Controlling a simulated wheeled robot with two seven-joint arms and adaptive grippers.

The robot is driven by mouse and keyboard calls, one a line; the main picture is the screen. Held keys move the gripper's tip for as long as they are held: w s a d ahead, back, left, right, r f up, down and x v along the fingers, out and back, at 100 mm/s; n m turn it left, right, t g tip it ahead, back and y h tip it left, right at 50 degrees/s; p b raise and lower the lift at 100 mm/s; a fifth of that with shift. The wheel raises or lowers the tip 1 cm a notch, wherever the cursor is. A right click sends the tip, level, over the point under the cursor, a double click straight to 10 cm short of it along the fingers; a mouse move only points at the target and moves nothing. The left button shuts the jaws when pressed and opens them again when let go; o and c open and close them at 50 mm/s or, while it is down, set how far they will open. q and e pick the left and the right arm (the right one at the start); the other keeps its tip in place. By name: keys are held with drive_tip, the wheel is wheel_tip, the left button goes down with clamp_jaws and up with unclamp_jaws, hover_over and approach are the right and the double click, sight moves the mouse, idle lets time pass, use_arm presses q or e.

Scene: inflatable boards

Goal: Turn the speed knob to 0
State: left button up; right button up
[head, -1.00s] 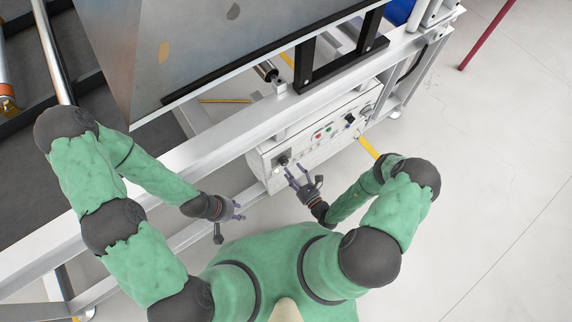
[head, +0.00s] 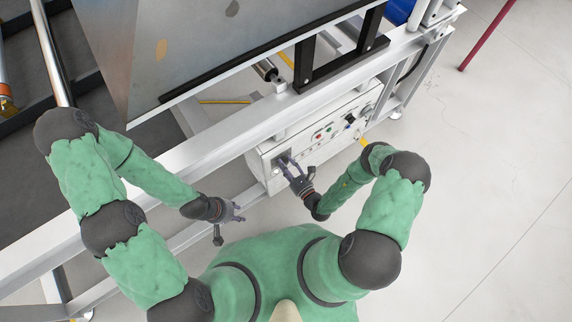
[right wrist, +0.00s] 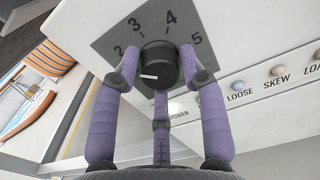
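The speed knob (right wrist: 160,64) is a black round dial on a dark grey plate with the numerals 2, 3, 4 and 5 visible. Its white mark points left and slightly down, below the 2; the numeral there is hidden by a finger. My right gripper (right wrist: 160,72) has two purple fingers on either side of the knob and a third below it. The fingertips are spread close beside the knob; firm contact cannot be made out. In the head view the right gripper (head: 286,163) reaches the panel's left end. My left gripper (head: 239,212) is empty with fingers apart, left of the panel.
The white control panel (head: 330,130) has several coloured buttons right of the knob, labelled LOOSE and SKEW among others. A white machine frame (head: 215,146) runs above it. A red pole (head: 487,35) stands at upper right.

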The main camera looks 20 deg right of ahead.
drive_tip(key=shift+n, duration=0.4)
drive_tip(key=n+p, duration=0.1)
drive_tip(key=n, duration=0.2)
drive_tip(key=shift+d+n+p, duration=0.1)
drive_tip(key=shift+n+p, duration=0.3)
drive_tip(key=n+p, duration=0.1)
drive_tip(key=n, duration=0.3)
drive_tip(key=shift+n, duration=0.3)
drive_tip(key=n+p, duration=0.1)
drive_tip(key=n, duration=0.3)
drive_tip(key=shift+w+d+p, duration=0.1)
drive_tip(key=shift+p, duration=0.25)
drive_tip(key=shift+w+d+n+p, duration=0.1)
drive_tip(key=shift+n+p, duration=0.45)
drive_tip(key=shift+n, duration=1.85)
drive_tip(key=o, duration=1.1)
